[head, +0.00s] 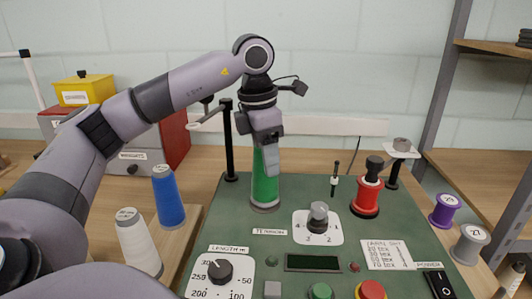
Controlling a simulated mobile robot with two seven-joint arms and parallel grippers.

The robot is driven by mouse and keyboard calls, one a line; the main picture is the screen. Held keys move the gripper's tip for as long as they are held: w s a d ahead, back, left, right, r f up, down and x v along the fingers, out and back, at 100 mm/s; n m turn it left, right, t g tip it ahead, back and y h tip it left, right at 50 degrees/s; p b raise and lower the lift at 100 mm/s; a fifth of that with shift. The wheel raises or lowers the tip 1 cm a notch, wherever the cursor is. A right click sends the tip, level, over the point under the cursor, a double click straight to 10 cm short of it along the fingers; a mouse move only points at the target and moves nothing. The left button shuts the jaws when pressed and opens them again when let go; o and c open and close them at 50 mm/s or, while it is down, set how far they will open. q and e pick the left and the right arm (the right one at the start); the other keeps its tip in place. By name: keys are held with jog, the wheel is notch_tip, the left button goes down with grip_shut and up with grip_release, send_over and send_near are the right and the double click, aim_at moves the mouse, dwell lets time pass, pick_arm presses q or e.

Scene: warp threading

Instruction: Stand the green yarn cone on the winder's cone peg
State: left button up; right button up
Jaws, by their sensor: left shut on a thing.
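The green yarn cone (264,185) stands upright at the back of the winder's green panel (290,228), its base at or very near the panel. My left gripper (270,158) is shut on the upper part of the green cone, coming down from above. The gripper hides the cone's top, and any peg inside or under the cone is hidden. The right gripper is not in view.
A blue cone (168,197) and a white cone (138,243) stand on a wooden board at left. A black post (229,145) rises just left of the green cone.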

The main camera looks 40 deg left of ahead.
pick_arm(q)
jog(key=shift+f+b, duration=0.45)
jog(key=shift+f, duration=0.25)
dwell(0.3)
jog(key=o, duration=1.1)
jog(key=shift+o, duration=0.2)
jog(key=shift+s+a+r+p, duration=0.1)
jog(key=shift+s+r+p, duration=0.1)
jog(key=shift+r, duration=1.6)
jog(key=shift+s+a+r+p, duration=0.1)
jog(key=shift+s+r, duration=0.1)
jog(key=shift+r, duration=1.55)
